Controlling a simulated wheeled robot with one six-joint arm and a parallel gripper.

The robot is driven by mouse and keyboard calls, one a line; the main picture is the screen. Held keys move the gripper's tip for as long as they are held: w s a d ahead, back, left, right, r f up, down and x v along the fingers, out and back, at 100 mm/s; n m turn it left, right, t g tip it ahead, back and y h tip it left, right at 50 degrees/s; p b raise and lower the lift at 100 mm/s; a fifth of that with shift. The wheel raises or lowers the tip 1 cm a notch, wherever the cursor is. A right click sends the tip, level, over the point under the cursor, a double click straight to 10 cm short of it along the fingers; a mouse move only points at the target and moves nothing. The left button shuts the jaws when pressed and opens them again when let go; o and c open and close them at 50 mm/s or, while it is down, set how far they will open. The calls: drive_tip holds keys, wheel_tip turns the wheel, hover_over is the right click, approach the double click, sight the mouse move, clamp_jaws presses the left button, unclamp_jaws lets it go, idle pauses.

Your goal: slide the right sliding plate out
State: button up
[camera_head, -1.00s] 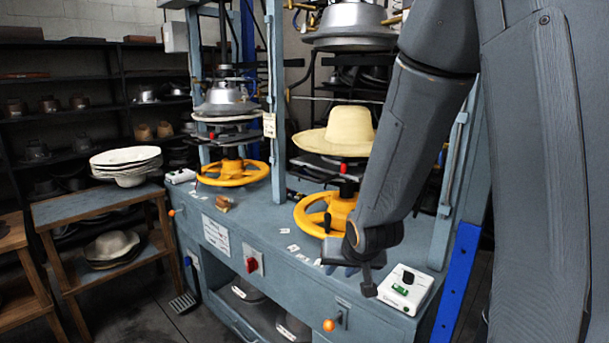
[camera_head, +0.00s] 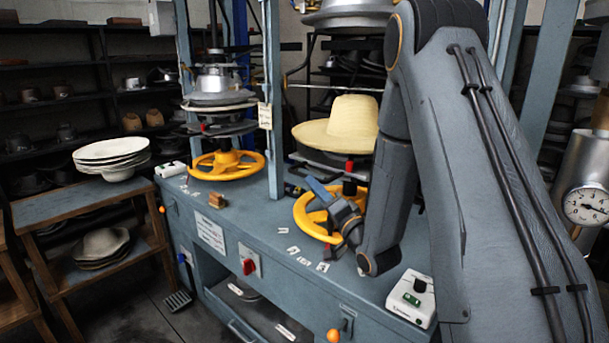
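The right sliding plate (camera_head: 318,161) is a dark, thin plate under a cream felt hat (camera_head: 338,126) on the right press. A red knob (camera_head: 350,166) shows at its front, just above the right yellow handwheel (camera_head: 308,214). My gripper (camera_head: 326,194) is in front of that handwheel, below and slightly left of the red knob, and looks apart from it. It points up and to the left. Nothing is seen held in it. The spacing of its fingers is too small to tell. My forearm covers the right side of the plate and handwheel.
A white control box (camera_head: 411,297) with a green button sits on the blue bench (camera_head: 265,240) below my arm. The left press has its own yellow handwheel (camera_head: 228,168). A blue upright (camera_head: 273,110) stands between the presses. White labels lie near my gripper.

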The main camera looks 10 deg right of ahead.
sight(305, 176)
drive_tip(key=p+x, duration=0.2)
drive_tip(key=x, duration=0.4)
drive_tip(key=shift+w+a+r, duration=0.1)
drive_tip(key=shift+w, duration=0.2)
clamp_jaws()
